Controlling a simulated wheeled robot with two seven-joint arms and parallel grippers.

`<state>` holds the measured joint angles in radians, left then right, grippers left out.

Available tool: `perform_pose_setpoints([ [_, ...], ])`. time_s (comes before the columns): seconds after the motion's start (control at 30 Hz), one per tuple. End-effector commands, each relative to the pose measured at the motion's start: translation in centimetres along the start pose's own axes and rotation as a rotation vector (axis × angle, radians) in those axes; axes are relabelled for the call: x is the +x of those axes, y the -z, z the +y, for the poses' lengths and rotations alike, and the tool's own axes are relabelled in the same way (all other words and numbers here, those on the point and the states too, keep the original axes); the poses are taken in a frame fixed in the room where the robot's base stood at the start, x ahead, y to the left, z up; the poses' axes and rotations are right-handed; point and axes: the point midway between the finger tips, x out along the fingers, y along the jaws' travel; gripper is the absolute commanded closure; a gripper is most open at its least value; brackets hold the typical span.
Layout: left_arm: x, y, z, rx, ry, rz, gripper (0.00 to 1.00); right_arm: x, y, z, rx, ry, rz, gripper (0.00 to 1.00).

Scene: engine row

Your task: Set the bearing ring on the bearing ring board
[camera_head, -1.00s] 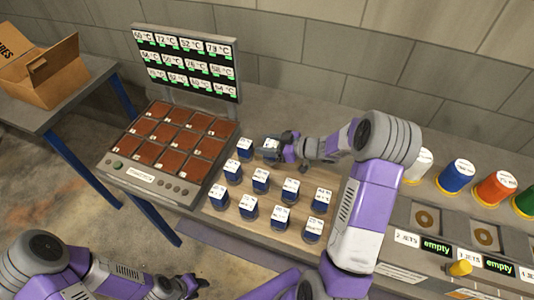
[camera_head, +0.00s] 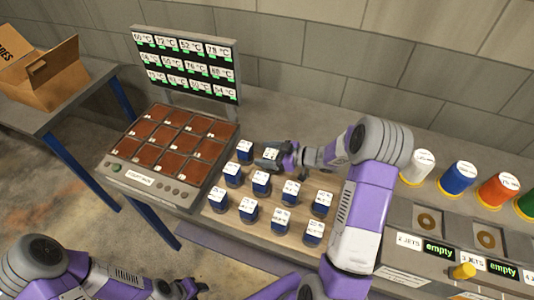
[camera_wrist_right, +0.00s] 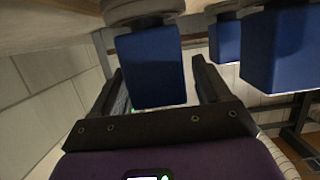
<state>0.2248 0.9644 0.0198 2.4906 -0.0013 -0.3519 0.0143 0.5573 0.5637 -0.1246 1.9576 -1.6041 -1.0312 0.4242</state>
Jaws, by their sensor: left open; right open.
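I cannot single out a bearing ring or a board marked for it. Flat tan rings (camera_head: 420,219) lie on grey plates at the right in the head view; I cannot tell whether they are bearing rings. My right gripper (camera_head: 268,155) is open at the back row of blue blocks with white labelled tops. My left gripper (camera_head: 190,288) is open and empty at the lower left, away from the bench.
Several blue blocks (camera_head: 249,209) stand in rows on a wooden board (camera_head: 270,201). A console (camera_head: 140,180) with reddish-brown pads and a temperature display (camera_head: 187,62) stands to the left. Coloured spools (camera_head: 457,176) stand at the right. A cardboard box (camera_head: 45,82) sits on another table.

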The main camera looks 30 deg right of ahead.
Motion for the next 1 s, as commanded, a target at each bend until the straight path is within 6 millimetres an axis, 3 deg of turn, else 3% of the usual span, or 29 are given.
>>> perform_pose_setpoints([
  [0.23, -0.3, 0.0, 0.1, 0.0, 0.0, 0.0, 0.57, -0.8, 0.4, 0.1, 0.0, -0.003, 0.0, 0.23],
  [0.7, -1.3, -0.1, 0.5, 0.0, 0.0, 0.0, 0.57, -10.1, 0.4, 0.1, 0.0, -0.003, -0.001, 0.23],
  [1.0, -1.4, -0.1, 0.5, 0.0, 0.0, 0.0, 0.57, -12.1, 0.4, 0.0, 0.0, 0.0, -0.001, 0.23],
])
